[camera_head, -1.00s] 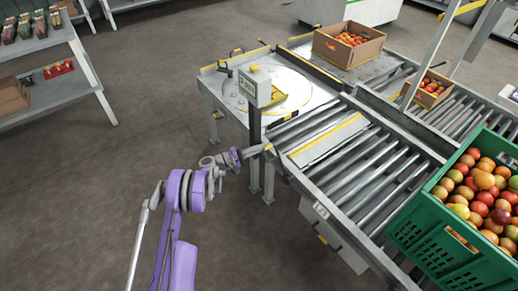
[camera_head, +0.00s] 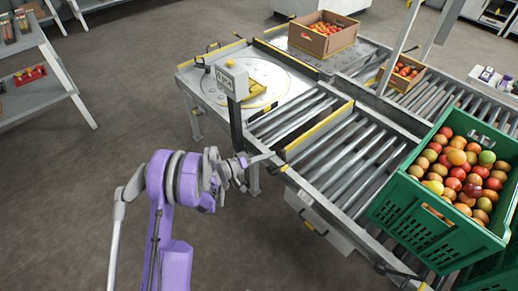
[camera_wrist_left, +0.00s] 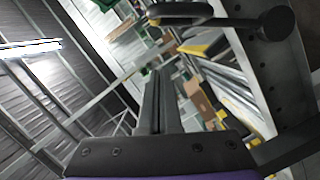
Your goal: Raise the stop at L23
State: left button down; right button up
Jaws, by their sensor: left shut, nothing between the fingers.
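The stop (camera_head: 318,131) is a grey plate with a yellow top edge across the roller lane, beside the turntable. It stands upright above the rollers. A small sign (camera_head: 232,81) on a dark post stands at the lane's near corner; its label is too small to read surely. My left gripper (camera_head: 268,156) is shut and empty at the lane's side rail, close to the near end of the stop. In the left wrist view its closed fingers (camera_wrist_left: 157,102) point forward, with a dark lever with a round knob (camera_wrist_left: 278,23) above right. My right gripper is out of view.
A cardboard box (camera_head: 325,42) and a smaller box (camera_head: 402,77) of tomatoes stand farther back.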

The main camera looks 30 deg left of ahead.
aim_at(281, 171)
pick_arm(q)
jog(key=s+d+f+m, duration=0.1)
jog(key=d, duration=0.1)
jog(key=d+f+m+y+b, duration=0.1)
jog(key=d, duration=0.1)
jog(key=s+d+m+b, duration=0.1)
jog(key=d, duration=0.1)
jog(key=shift+s+d+f+m, duration=0.1)
jog(key=shift+s+f+m, duration=0.2)
jog(key=shift+f+m, duration=0.1)
jog(key=shift+s+d+f+b, duration=0.3)
jog(key=shift+d+f+b, duration=0.15)
jog(key=shift+d, duration=0.3)
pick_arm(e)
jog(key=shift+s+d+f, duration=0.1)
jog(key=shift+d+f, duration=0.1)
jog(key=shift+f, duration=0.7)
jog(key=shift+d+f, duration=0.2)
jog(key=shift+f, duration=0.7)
pick_arm(q)
jog(key=shift+d+f, duration=0.1)
